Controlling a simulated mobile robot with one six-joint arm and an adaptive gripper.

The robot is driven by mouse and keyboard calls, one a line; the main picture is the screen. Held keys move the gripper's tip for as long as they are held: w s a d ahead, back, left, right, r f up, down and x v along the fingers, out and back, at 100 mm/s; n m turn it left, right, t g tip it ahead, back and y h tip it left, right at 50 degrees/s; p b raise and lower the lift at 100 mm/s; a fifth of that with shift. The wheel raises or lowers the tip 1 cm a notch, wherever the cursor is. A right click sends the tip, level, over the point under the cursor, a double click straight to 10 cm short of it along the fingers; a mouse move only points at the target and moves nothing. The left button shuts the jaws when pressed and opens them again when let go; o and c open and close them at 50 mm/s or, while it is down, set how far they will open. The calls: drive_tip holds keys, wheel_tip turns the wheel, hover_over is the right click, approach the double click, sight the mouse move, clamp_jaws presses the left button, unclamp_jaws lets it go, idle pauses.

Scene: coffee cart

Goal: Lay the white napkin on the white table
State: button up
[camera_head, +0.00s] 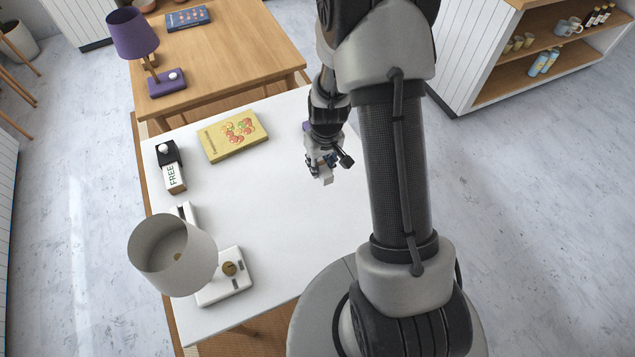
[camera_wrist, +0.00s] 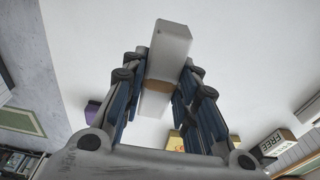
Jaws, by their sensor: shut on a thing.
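The white napkin (camera_head: 327,178) looks like a stiff, narrow white block. My gripper (camera_head: 322,165) is shut on it, above the right part of the white table (camera_head: 275,210). In the wrist view the napkin (camera_wrist: 169,50) runs lengthwise between both fingers of my gripper (camera_wrist: 163,72), its far end sticking out past the tips. A tan part shows at its near end. The white table (camera_wrist: 245,60) fills the background there. I cannot tell exactly how high the napkin is above the table.
A purple object (camera_head: 307,126) is partly hidden behind my gripper. The table's middle is clear. A wooden table (camera_head: 235,50) adjoins behind.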

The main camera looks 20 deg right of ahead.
sight(320, 185)
wheel_tip(320, 185, down, 9)
drive_tip(key=b, duration=0.2)
drive_tip(key=shift+w+r+b, duration=0.1)
drive_tip(key=shift+r+b, duration=0.1)
drive_tip(key=shift+b, duration=0.2)
drive_tip(key=shift+f, duration=0.15)
drive_tip(key=o, duration=0.9)
